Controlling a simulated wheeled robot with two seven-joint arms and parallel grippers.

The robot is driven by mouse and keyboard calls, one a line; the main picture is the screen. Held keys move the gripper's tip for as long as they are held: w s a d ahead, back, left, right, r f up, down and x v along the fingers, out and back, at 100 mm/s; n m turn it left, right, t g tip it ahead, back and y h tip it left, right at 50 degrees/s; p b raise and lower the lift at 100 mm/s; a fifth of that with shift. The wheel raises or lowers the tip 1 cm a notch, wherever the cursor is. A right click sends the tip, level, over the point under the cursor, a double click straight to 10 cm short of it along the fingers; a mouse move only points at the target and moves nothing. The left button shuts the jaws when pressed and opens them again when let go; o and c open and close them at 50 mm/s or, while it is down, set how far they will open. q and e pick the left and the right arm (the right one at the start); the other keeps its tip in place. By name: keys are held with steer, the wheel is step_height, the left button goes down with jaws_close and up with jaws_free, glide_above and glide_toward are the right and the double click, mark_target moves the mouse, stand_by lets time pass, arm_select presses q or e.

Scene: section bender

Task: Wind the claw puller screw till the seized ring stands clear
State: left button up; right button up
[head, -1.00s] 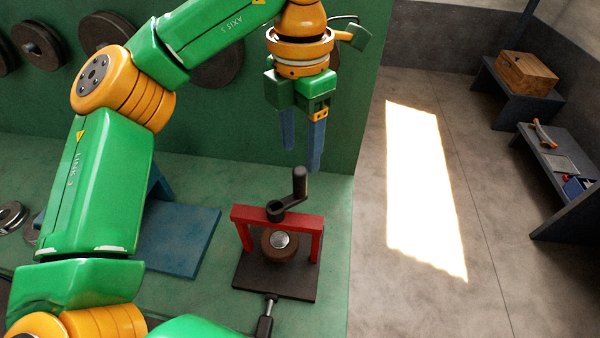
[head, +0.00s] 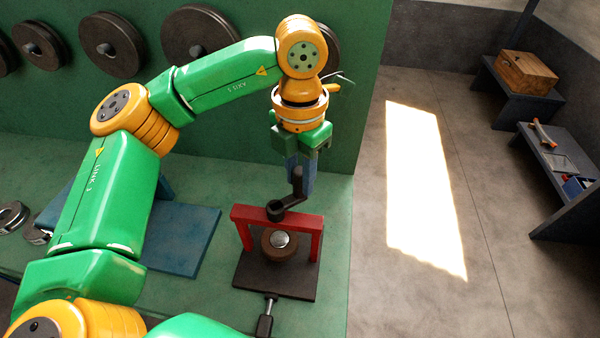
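The claw puller (head: 312,238) is a red frame standing on a dark base plate (head: 275,278) on the green bench. The brown ring (head: 270,245) sits under its crossbar, around a shiny metal shaft end (head: 280,240). A black crank (head: 290,203) sits on top of the screw, its upright handle at the right. My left gripper (head: 301,184) points down at the handle, with blue fingers on either side of it. Whether the fingers press on the handle cannot be told. My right gripper is not in view.
A blue plate (head: 185,240) lies left of the puller, with metal rings (head: 12,216) farther left. Dark discs (head: 110,45) hang on the green back panel. The bench's right edge is close to the puller. Low benches with a wooden box (head: 526,72) stand far right.

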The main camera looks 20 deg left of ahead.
arm_select(q)
steer(key=shift+m, duration=0.3)
jaws_close()
steer(key=m+b, duration=0.1)
steer(key=m, duration=0.1)
steer(key=s+d+m+b, duration=0.1)
steer(key=m, duration=0.1)
steer(key=s+m+b, duration=0.1)
steer(key=m, duration=0.1)
steer(key=shift+s+d+m, duration=0.2)
steer(key=shift+d+m, duration=0.1)
steer(key=shift+d, duration=0.1)
steer(key=s+m, duration=0.1)
steer(key=m, duration=0.1)
steer(key=s+m, duration=0.1)
steer(key=m, duration=0.1)
steer(key=shift+d, duration=0.15)
steer(key=shift+s+a+m, duration=0.1)
steer(key=shift+s+m, duration=0.25)
steer(key=shift+m, duration=0.65)
steer(key=shift+s+a+m, duration=0.1)
steer(key=shift+s+m, duration=0.25)
steer(key=shift+m, duration=0.65)
